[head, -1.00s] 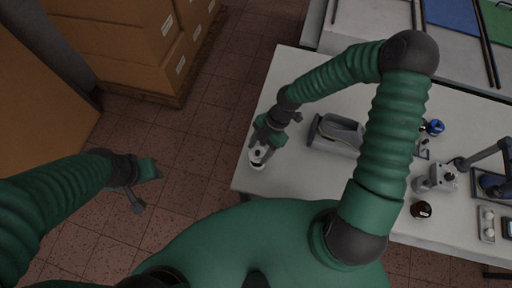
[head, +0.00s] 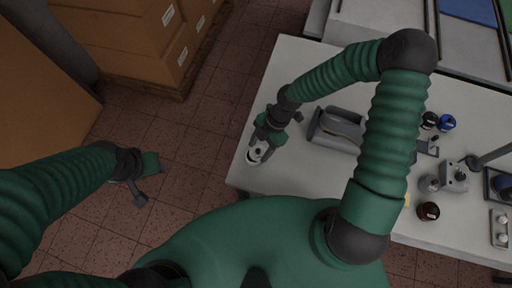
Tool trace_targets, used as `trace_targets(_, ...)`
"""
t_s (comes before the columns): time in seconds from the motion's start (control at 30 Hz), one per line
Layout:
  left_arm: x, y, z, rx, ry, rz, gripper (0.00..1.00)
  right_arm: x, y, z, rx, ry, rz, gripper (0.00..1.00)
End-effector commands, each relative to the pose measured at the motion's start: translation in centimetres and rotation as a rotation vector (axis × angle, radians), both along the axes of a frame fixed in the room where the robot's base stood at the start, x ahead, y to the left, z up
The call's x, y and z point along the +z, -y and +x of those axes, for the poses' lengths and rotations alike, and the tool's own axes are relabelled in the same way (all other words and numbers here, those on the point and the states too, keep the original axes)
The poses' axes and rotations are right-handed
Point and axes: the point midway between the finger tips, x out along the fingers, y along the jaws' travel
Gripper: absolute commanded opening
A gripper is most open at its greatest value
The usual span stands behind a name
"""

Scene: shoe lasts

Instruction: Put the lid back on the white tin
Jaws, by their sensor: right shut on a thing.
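The white tin (head: 253,159) stands near the left edge of the white table, partly hidden by my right gripper. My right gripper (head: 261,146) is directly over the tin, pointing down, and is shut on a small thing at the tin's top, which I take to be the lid. The fingers hide most of it, and I cannot tell whether it sits flat on the rim. My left gripper (head: 146,180) is open and empty, above the tiled floor to the left of the table.
A grey shoe-last holder (head: 338,128) stands to the right of the tin. Cardboard boxes (head: 130,45) stand at the back left. The table front between tin and brown jar is partly hidden by my arm.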

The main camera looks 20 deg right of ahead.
Motion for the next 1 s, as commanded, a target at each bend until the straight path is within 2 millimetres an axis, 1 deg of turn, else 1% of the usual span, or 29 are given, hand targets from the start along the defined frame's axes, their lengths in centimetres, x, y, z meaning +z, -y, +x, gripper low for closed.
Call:
trace_targets(0.3, 0.1, 0.0, 0.0, 0.001, 0.0, 0.0, 0.43, 0.3, -1.3, 0.0, 0.005, 0.003, -0.009, 0.15)
trace_targets(0.67, 0.3, 0.0, 0.0, 0.001, 0.0, 0.0, 0.43, 0.3, -1.3, -0.1, 0.003, 0.001, 0.001, 0.15)
trace_targets(1.0, 0.3, 0.0, 0.0, 0.001, 0.0, 0.0, 0.43, 0.4, -2.0, -0.1, 0.003, 0.001, -0.005, 0.15)
